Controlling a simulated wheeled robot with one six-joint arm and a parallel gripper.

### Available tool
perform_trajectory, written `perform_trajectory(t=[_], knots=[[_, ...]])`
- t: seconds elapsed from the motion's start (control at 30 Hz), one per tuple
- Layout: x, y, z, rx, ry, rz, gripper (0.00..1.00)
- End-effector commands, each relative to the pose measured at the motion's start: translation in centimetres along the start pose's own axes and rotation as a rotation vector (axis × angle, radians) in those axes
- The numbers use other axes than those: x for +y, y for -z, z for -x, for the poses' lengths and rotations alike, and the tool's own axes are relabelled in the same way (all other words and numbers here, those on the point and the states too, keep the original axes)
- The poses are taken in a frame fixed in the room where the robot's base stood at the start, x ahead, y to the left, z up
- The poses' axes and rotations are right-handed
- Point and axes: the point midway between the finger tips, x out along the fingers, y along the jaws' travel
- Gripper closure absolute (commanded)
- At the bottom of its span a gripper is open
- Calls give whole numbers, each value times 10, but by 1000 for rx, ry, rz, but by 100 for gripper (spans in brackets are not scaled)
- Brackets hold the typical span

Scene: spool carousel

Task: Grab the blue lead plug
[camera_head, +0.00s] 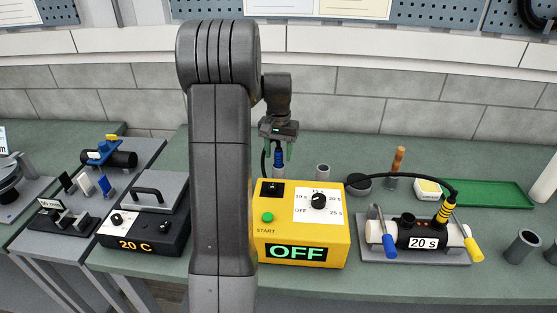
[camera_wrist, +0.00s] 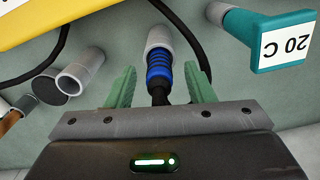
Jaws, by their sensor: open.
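The blue lead plug (camera_wrist: 158,68) has a ribbed blue body and a black cable, and its end sits in a light grey round holder (camera_wrist: 159,38). In the head view the plug (camera_head: 279,159) stands upright behind the yellow control box. My gripper (camera_wrist: 160,85) is open, with one green finger on each side of the plug, and a gap shows between the plug and each finger. In the head view my gripper (camera_head: 279,150) hangs pointing down over the plug. Whether the fingers reach the plug's full depth I cannot tell.
In the wrist view a teal piece labelled 20 C (camera_wrist: 268,42) stands to the right. Grey cylinders (camera_wrist: 80,72) stand to the left.

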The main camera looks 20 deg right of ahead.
Motion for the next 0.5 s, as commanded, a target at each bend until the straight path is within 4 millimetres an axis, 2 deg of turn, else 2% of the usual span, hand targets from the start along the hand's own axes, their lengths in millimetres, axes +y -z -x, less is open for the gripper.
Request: perform_trajectory(t=[0.1,0.33,0.5], knots=[[0,0,-9,-1,0,0,51],[0,0,-10,1,0,0,51],[0,0,-10,1,0,0,85]])
